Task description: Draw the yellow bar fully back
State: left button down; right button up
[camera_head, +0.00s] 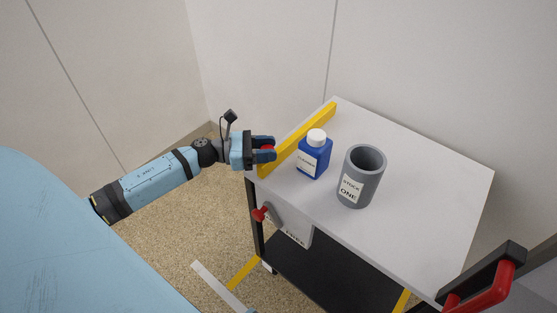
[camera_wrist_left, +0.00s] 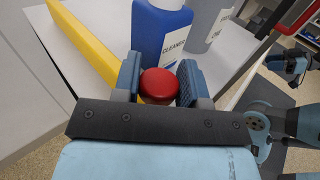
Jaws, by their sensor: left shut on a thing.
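The yellow bar (camera_head: 297,138) lies along the left edge of the white tabletop; it also shows at the upper left of the left wrist view (camera_wrist_left: 88,45). My left gripper (camera_head: 264,149) is at the near end of the bar, at the table's left corner. In the left wrist view its two blue fingers sit on either side of a round red knob (camera_wrist_left: 158,86) and are shut on it. How the knob joins the bar is hidden. A small blue and dark part at the right of that view may be my right gripper; its jaws cannot be made out.
A blue cleaner bottle (camera_head: 315,158) with a white cap stands close beside the bar. A grey cup (camera_head: 361,178) labelled ONE stands right of it. A red-knobbed lever (camera_head: 262,213) is below the table edge. A red handle (camera_head: 492,287) is at lower right. The right tabletop is clear.

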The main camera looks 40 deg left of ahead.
pick_arm(q)
jog(key=a+b, duration=0.1)
jog(key=a, duration=0.2)
jog(key=shift+w+f, duration=0.1)
jog(key=shift+f, duration=0.05)
jog(key=shift+w+a+r, duration=0.1)
jog(key=shift+a+r, duration=0.1)
jog(key=shift+a, duration=0.05)
jog(key=c, duration=0.7)
grip_release()
jog(key=shift+a, duration=0.15)
jog(key=shift+o, duration=0.2)
jog(key=v, duration=1.4)
